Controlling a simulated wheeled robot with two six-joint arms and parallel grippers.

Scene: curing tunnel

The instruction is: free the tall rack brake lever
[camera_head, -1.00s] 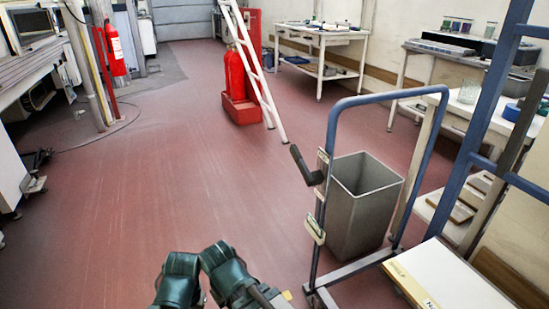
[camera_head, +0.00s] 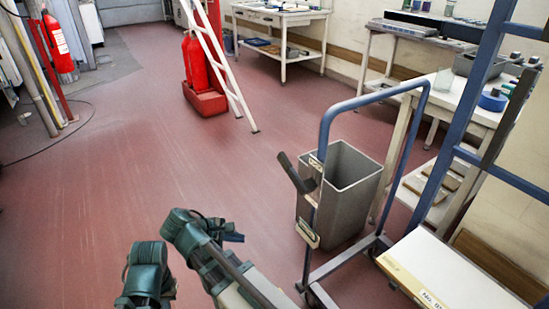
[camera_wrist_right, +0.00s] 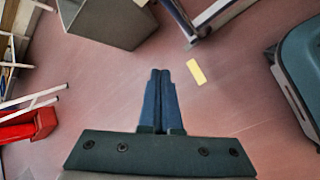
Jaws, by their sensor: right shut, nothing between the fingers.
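A dark brake lever (camera_head: 296,174) juts up and to the left from the upright post of a wheeled rack with a bent blue tube frame (camera_head: 325,130). The post carries pale fittings (camera_head: 306,234). My right gripper (camera_head: 238,237) is low in the head view, left of the post and below the lever, clearly apart from both. In the right wrist view its two dark fingers (camera_wrist_right: 160,75) are closed together over bare floor, with nothing between them. The lever is not clearly seen there. Part of my left arm shows at the bottom, but its gripper does not.
A grey bin (camera_head: 345,190) stands just behind the post. A taller blue frame (camera_head: 475,95) and a pale board (camera_head: 450,280) are at the right. A white ladder (camera_head: 215,60) and fire extinguishers on a red base (camera_head: 206,103) stand further back. The floor (camera_head: 120,180) at left is clear.

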